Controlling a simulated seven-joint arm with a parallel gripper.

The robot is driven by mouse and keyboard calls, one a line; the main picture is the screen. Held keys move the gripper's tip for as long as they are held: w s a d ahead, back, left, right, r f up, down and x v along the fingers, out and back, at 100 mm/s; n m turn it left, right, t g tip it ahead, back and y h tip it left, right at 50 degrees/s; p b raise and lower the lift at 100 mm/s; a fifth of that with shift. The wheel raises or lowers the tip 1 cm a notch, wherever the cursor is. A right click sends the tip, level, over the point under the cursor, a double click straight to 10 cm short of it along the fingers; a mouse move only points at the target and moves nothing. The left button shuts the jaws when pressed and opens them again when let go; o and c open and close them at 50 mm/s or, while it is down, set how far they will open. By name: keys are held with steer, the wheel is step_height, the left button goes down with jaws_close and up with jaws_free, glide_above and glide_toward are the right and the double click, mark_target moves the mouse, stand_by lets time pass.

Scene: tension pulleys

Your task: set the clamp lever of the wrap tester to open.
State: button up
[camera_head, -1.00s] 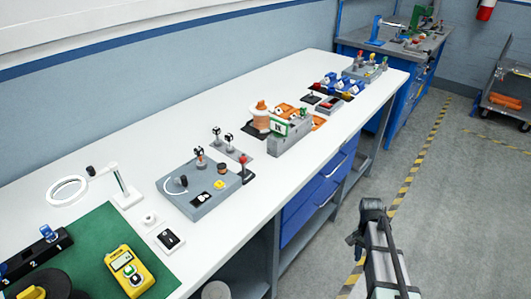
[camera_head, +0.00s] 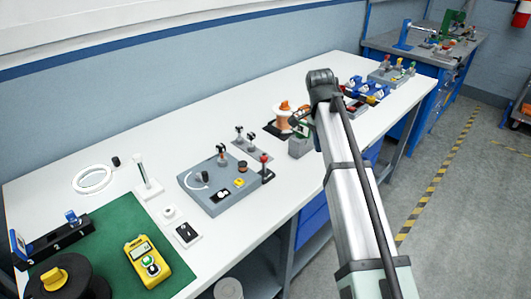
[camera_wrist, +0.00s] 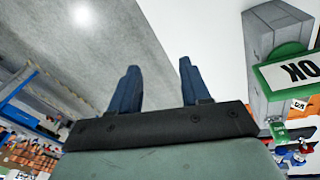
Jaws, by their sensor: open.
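A grey panel box (camera_head: 218,184) stands on the white bench, with a black knob, a white curved mark, a yellow part and small posts on top. A red-tipped lever (camera_head: 265,160) stands upright at its right end. No label shows which device is the wrap tester. My gripper is open and empty in the wrist view (camera_wrist: 158,68), apart from everything. In the head view my arm hides most of it.
A copper-coloured spool (camera_head: 283,120) and two small posts (camera_head: 246,139) stand behind the panel box. Blue clamp-like parts (camera_head: 366,90) lie farther back. A yellow meter (camera_head: 146,260) lies on a green mat (camera_head: 115,225) at front left. The bench's left rear is mostly clear.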

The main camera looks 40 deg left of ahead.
steer(key=s+a+r+n+y, duration=0.1)
steer(key=s+a+r, duration=0.5)
steer(key=a+r, duration=0.1)
step_height(320, 180, up, 4)
steer(key=n+y, duration=0.1)
steer(key=n, duration=0.1)
glide_above(266, 156)
steer(key=shift+g, duration=0.4)
step_height(266, 156, down, 14)
steer(key=shift+a+r, duration=0.1)
steer(key=shift+r, duration=0.15)
jaws_close()
